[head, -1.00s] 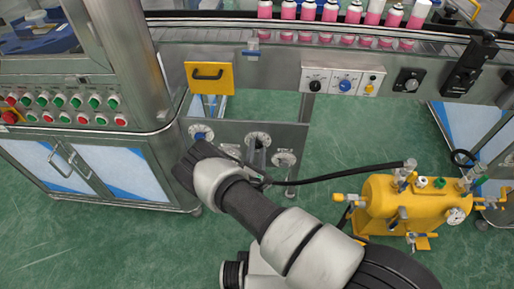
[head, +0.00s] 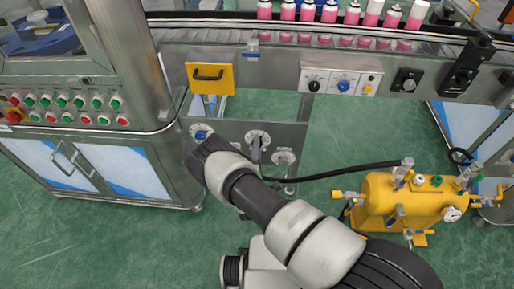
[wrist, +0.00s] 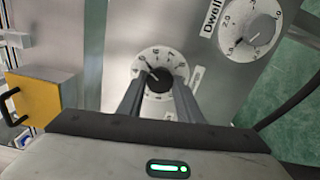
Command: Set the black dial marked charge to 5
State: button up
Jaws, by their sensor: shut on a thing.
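The black dial (wrist: 158,79) sits on a round white scale plate in the middle of the wrist view. Its white pointer line slants to the upper left. In the head view, the middle scale plate (head: 257,138) is on the grey panel under the conveyor, and my arm partly covers that area.
A grey dial marked Dwell (wrist: 262,27) is close by at the upper right of the wrist view. A blue dial (head: 201,134) is left on the same panel. A yellow box (head: 209,77) is above it. A yellow tank (head: 390,205) with a black hose stands right.

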dwell(0.5)
jog(key=o, duration=1)
jog(key=shift+o, duration=0.2)
jog(key=shift+s+a, duration=0.1)
